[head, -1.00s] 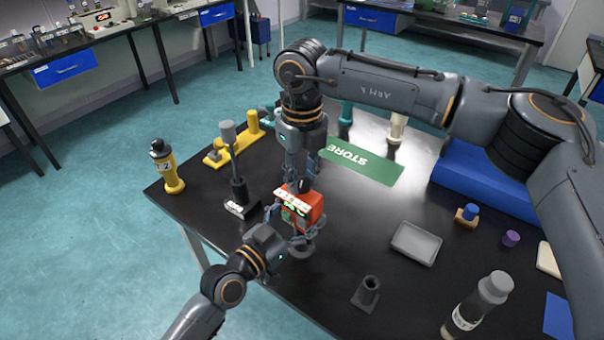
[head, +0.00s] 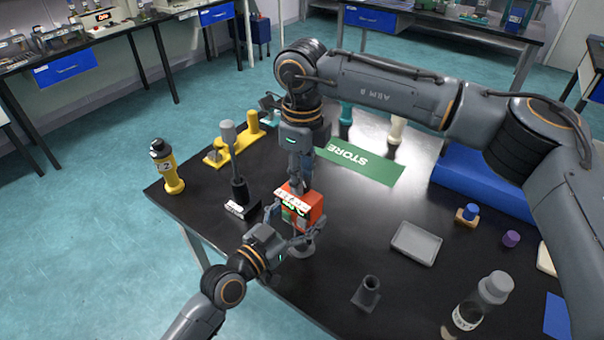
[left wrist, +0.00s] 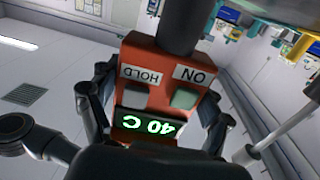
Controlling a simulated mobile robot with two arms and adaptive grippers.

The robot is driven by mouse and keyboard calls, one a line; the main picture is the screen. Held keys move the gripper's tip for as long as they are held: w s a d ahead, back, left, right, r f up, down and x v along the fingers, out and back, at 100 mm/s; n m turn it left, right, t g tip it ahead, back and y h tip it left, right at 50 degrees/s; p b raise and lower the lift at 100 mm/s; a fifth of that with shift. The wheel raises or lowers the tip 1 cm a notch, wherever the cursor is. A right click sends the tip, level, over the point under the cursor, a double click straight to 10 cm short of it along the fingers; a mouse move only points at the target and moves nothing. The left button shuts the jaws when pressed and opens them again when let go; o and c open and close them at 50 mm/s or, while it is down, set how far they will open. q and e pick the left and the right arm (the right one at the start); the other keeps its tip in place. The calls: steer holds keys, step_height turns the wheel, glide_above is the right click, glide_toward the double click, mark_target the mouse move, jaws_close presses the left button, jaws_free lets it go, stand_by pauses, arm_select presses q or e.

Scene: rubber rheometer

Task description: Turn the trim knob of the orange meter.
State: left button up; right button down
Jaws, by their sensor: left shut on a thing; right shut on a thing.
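The orange meter (head: 313,207) is upright near the table's left front. It shows upside down in the left wrist view (left wrist: 143,52), with HOLD and ON labels over two buttons and a lit green display reading 40 C. My left gripper (head: 294,232) is shut on the meter, one finger on each side of its body. My right gripper (head: 299,186) points straight down at the meter's top and is shut there. The trim knob is hidden by the right fingers. A dark post joins the meter's underside in the left wrist view.
A dark stand with a grey-topped rod (head: 234,170) is close left of the meter.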

stand_by(0.3)
steer(key=c, duration=1)
jaws_free()
steer(key=shift+r, duration=0.1)
step_height(320, 180, up, 12)
steer(key=shift+f, duration=0.1)
stand_by(2.5)
arm_select(q)
steer(key=o, duration=1.3)
steer(key=shift+s+a, duration=0.1)
